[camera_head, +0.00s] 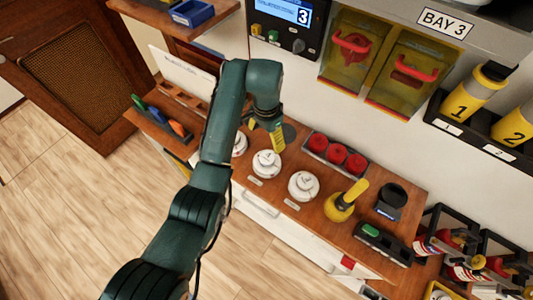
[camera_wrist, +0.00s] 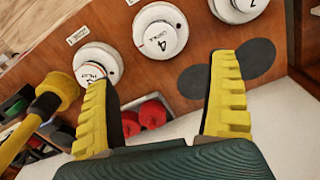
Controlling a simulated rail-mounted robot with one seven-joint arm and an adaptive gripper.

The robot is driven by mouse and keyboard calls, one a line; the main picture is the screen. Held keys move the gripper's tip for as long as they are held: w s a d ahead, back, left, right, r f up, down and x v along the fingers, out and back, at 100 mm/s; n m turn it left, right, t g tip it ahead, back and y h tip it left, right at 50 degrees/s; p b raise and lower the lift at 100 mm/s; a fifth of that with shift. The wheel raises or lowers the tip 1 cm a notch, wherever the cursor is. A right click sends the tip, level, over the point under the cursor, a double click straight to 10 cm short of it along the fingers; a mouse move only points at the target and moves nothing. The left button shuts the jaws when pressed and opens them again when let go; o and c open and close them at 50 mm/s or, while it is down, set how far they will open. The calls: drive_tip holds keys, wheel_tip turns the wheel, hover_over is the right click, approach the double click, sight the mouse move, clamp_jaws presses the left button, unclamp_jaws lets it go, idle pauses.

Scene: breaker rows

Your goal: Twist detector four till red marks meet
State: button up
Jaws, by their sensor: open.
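Detector four (camera_wrist: 160,32) is a round white unit marked 4 on the wooden bench, at the top middle of the wrist view. In the head view it is the middle white detector (camera_head: 266,163). My gripper (camera_wrist: 161,72) has yellow ribbed fingers spread wide and nothing between them. In the head view my gripper (camera_head: 276,138) hangs over the bench, just behind and above detector four, apart from it. I cannot make out how the red marks on detector four line up.
Another white detector (camera_wrist: 97,64) is left of detector four and one (camera_wrist: 238,8) right. Several red domes (camera_head: 336,155) sit in a holder behind. A yellow-handled tool (camera_head: 345,200) stands right on the bench. Dark round pads (camera_wrist: 258,57) lie beyond my fingers.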

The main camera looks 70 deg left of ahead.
sight(266, 157)
wheel_tip(266, 157, down, 14)
drive_tip(key=b, duration=0.2)
drive_tip(key=shift+b, duration=0.35)
drive_tip(key=c, duration=1.3)
drive_tip(key=m+p, duration=0.1)
drive_tip(key=m, duration=0.3)
drive_tip(key=shift+r, duration=0.1)
drive_tip(key=shift+c, duration=0.2)
drive_tip(key=m, duration=0.2)
drive_tip(key=shift+m, duration=0.4)
drive_tip(key=o, duration=1.3)
